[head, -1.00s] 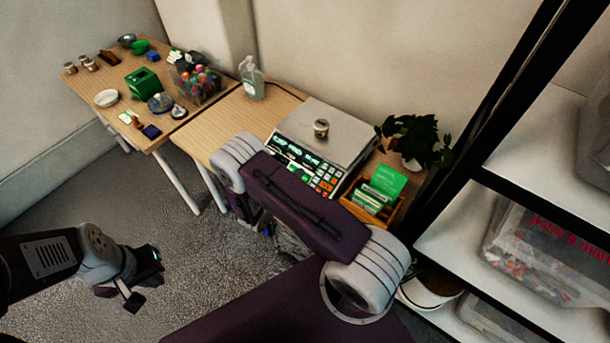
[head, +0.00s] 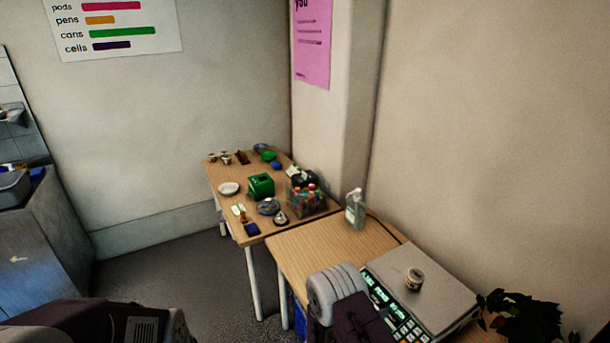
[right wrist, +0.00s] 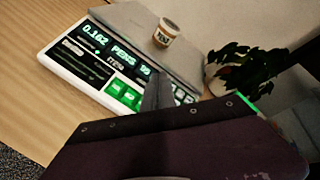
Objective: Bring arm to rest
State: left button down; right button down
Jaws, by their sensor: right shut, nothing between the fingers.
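In the right wrist view my right gripper (right wrist: 155,92) is shut and empty, its dark fingers in front of the scale (right wrist: 68,62). A small labelled tub (right wrist: 166,32) stands upright on the scale's plate, apart from the fingers. In the head view the scale (head: 436,285) and tub (head: 415,279) are at the lower right. My right arm (head: 343,305) rises from the bottom edge beside the scale; its gripper is not clearly seen there. My left arm (head: 105,322) shows at the bottom left, with its gripper out of view.
A potted plant (head: 528,315) stands right of the scale. A pump bottle (head: 355,208) stands on the near table (head: 305,255). The far table (head: 222,178) holds a green box (head: 261,185), a clear bin (head: 308,200) and small items. Open floor lies left of the tables.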

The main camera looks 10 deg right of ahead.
jog(key=d+r+m+g+h, duration=0.15)
jog(key=d+r+m, duration=0.35)
jog(key=r, duration=0.7)
jog(key=s+d+r+m+g+y, duration=0.1)
jog(key=s+r+m+g+y, duration=0.25)
jog(key=s+m+g, duration=0.45)
jog(key=s+a+f+m+t+y, duration=0.2)
jog(key=s+a+m+y, duration=0.5)
jog(key=s+m, duration=0.45)
jog(key=a+f+m+t+y, duration=0.1)
jog(key=a+m+y, duration=0.2)
jog(key=a+m, duration=0.6)
jog(key=shift+w+a+f, duration=0.15)
jog(key=shift+w+f, duration=0.1)
jog(key=shift+w, duration=0.15)
